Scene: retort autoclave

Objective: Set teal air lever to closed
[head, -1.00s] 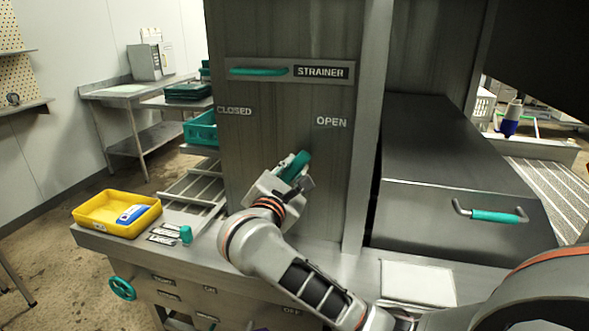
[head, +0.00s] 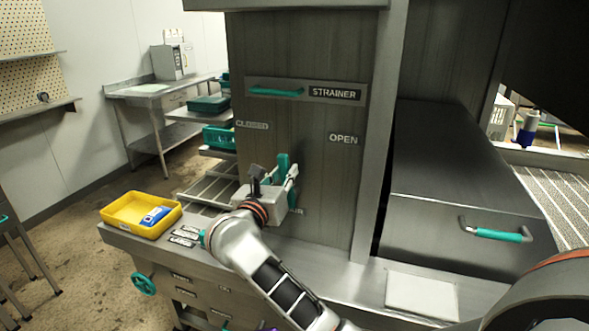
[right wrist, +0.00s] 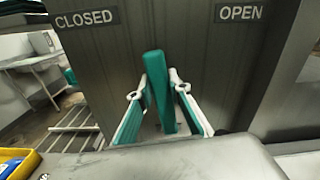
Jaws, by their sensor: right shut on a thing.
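The teal air lever (head: 283,162) stands nearly upright on the grey metal panel, between the CLOSED label (head: 252,125) at its upper left and the OPEN label (head: 343,139) at its upper right. My right gripper (head: 275,173) is shut on the lever. In the right wrist view the lever (right wrist: 155,80) leans slightly left, with one teal-padded finger of the right gripper (right wrist: 158,95) on each side. The lever's base is mostly hidden by the gripper, which also partly covers the AIR label. My left gripper is not in view.
Above is a STRAINER plate (head: 335,93) with a teal handle (head: 276,91). A yellow tray (head: 118,213) stands on the ledge at left, a teal handwheel (head: 144,284) below it. A teal-gripped handle (head: 497,235) sits on the metal box at right.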

